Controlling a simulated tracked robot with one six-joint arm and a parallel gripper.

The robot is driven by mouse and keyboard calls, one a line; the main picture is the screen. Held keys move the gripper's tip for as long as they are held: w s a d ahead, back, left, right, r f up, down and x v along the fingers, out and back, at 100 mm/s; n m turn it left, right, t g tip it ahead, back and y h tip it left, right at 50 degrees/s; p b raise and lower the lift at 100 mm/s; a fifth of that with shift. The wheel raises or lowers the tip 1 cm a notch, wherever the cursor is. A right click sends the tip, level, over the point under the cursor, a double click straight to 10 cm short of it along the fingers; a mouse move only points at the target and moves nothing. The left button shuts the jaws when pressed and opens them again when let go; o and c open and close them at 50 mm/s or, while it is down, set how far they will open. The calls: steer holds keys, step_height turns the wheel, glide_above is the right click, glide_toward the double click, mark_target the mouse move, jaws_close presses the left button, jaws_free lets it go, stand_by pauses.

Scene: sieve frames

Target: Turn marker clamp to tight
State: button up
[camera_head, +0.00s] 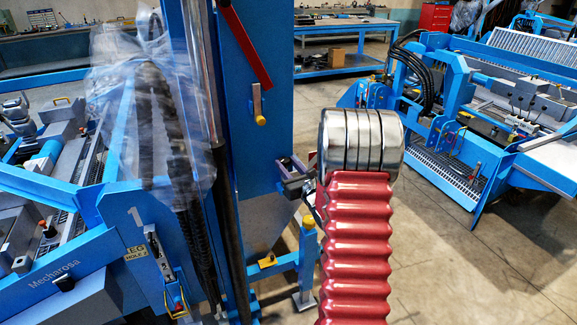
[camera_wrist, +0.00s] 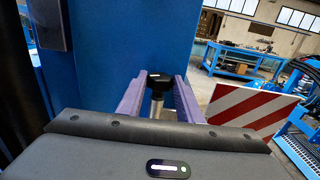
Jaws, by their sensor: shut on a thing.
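My gripper (camera_head: 294,176) reaches the blue upright post (camera_head: 262,150) in the head view, partly hidden behind my red ribbed arm. In the wrist view, the two purple-grey fingers of my gripper (camera_wrist: 160,84) are shut on a black clamp handle (camera_wrist: 160,80). A silver shaft (camera_wrist: 157,108) shows below the handle, between the fingers. The handle sits in front of the blue post's face. A red and white striped marker board (camera_wrist: 250,115) stands tilted to the right of the fingers in the wrist view. The clamp is hidden in the head view, and its tightness cannot be told.
A lever with a yellow knob (camera_head: 261,120) and a red bar (camera_head: 246,45) are on the post. Plastic-wrapped hoses (camera_head: 150,110) hang at the left. Blue machines stand on both sides.

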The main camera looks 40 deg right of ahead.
steer(key=shift+a+m+g+h, duration=0.25)
steer(key=shift+m+h, duration=0.45)
steer(key=shift+h, duration=0.4)
steer(key=o, duration=0.8)
steer(key=shift+c, duration=0.2)
steer(key=v, duration=1.3)
steer(key=shift+s, duration=0.35)
steer(key=shift+a, duration=0.1)
